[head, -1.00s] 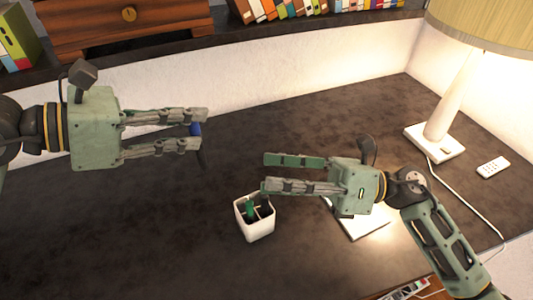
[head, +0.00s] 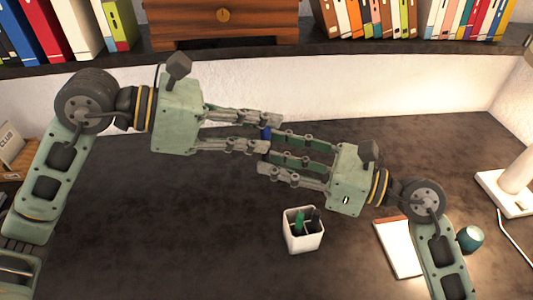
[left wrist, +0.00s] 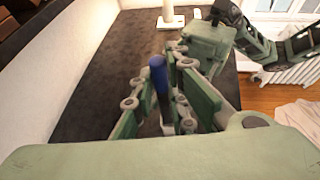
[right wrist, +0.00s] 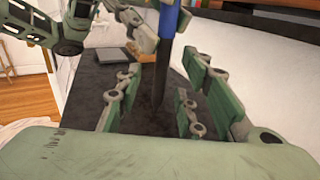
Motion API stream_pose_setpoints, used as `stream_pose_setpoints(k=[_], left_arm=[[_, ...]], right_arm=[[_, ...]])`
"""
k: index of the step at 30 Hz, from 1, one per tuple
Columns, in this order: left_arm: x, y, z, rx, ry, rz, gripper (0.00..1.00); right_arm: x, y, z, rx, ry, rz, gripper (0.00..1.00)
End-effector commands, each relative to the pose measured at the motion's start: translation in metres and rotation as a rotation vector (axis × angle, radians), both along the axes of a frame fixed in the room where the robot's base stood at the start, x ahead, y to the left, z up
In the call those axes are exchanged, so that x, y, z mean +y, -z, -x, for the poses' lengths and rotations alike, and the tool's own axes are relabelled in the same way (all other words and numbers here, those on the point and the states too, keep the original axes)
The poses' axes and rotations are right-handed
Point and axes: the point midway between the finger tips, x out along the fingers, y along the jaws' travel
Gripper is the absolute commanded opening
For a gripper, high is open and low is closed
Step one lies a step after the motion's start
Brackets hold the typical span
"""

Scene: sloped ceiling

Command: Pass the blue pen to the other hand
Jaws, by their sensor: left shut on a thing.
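The blue pen (head: 266,132) is upright between the fingertips of my left gripper (head: 271,133), which is shut on it above the desk. In the left wrist view the pen's blue end (left wrist: 158,75) points up. In the right wrist view its blue part (right wrist: 168,22) is on top and its dark lower part (right wrist: 159,72) hangs down. My right gripper (head: 268,153) is open, facing the left one from the right and slightly lower. Its fingers appear on either side of the pen's lower part, with gaps beside it.
A white pen cup (head: 302,238) with a green and a dark item stands on the desk below the grippers. A notebook (head: 398,248) and teal cup (head: 470,238) are at right, near the lamp base (head: 507,193). A shelf with books and a wooden drawer box (head: 222,22) runs along the back.

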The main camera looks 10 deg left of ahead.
Motion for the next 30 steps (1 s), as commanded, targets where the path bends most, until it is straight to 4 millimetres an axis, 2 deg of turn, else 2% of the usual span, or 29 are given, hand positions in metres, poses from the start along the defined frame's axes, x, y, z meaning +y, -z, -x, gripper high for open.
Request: stream_pose_setpoints(k=[3,6,17,30], left_arm=[[0.000,0.000,0.000,0.000,0.000,0.000,0.02],[0.000,0.000,0.000,0.000,0.000,0.000,0.02],[0.000,0.000,0.000,0.000,0.000,0.000,0.02],[0.000,0.000,0.000,0.000,0.000,0.000,0.02]], right_arm=[[0.015,-0.001,-0.004,0.001,-0.001,-0.003,0.35],[0.023,0.000,-0.006,0.002,0.000,-0.002,0.35],[0.027,0.000,-0.007,0.002,0.001,0.000,0.35],[0.027,0.000,-0.006,0.002,0.000,0.000,0.00]])
